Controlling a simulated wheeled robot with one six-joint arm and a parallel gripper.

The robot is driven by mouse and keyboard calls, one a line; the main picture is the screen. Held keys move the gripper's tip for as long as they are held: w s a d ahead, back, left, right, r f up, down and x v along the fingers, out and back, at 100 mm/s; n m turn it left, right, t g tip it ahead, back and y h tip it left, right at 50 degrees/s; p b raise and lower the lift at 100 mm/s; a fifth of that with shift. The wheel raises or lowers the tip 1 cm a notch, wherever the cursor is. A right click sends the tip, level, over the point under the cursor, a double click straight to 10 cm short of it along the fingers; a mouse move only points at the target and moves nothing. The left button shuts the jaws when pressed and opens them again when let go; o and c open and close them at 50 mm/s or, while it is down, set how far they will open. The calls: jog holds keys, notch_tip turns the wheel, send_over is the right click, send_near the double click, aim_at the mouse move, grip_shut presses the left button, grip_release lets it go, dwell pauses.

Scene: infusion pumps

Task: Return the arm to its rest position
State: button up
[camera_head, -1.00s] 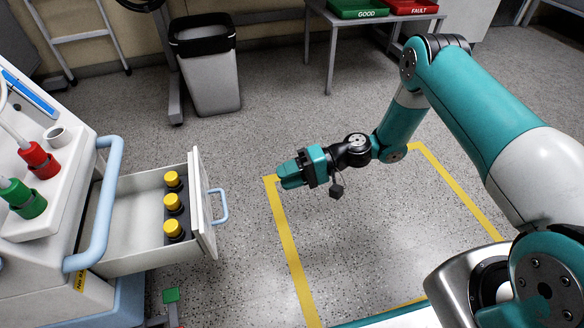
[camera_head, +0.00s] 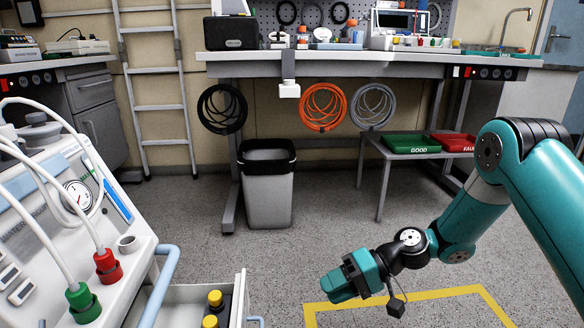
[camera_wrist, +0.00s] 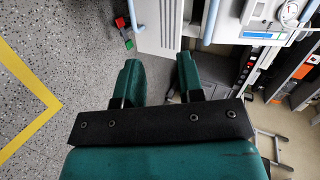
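My gripper (camera_head: 345,286) is held in free air over the floor, right of the open drawer (camera_head: 188,308) of the white machine. In the wrist view my gripper (camera_wrist: 160,82) has its two green fingers apart with nothing between them. My teal arm reaches in from the right in the head view. The drawer holds yellow-capped bottles (camera_head: 214,299), cut off at the bottom edge of the head view.
The white machine (camera_head: 50,225) with red and green connectors stands at left. A bin (camera_head: 267,190) and a workbench (camera_head: 370,63) are behind. A low table holds the green GOOD tray (camera_head: 411,141) and red FAULT tray (camera_head: 456,139). Yellow lines (camera_head: 400,297) mark clear floor.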

jog(key=s+r+n+h+p, duration=0.25)
jog(key=s+r, duration=0.25)
jog(key=r, duration=0.4)
jog(key=s+r+n+h+p, duration=0.1)
jog(key=s+r+h, duration=0.25)
jog(key=r, duration=0.65)
jog(key=s+d+r+t+h+p, duration=0.1)
jog(key=s+d+r+p, duration=0.15)
jog(key=s+r, duration=0.35)
jog(key=s+d+r+t+h+p, duration=0.1)
jog(key=s+d+r+t+h, duration=0.2)
jog(key=s, duration=0.5)
notch_tip(320, 180, up, 37)
jog(key=g+y+p, duration=0.1)
jog(key=p, duration=3.5)
jog(key=shift+w+p, duration=0.15)
jog(key=shift+p, duration=0.2)
jog(key=shift+d+f, duration=0.1)
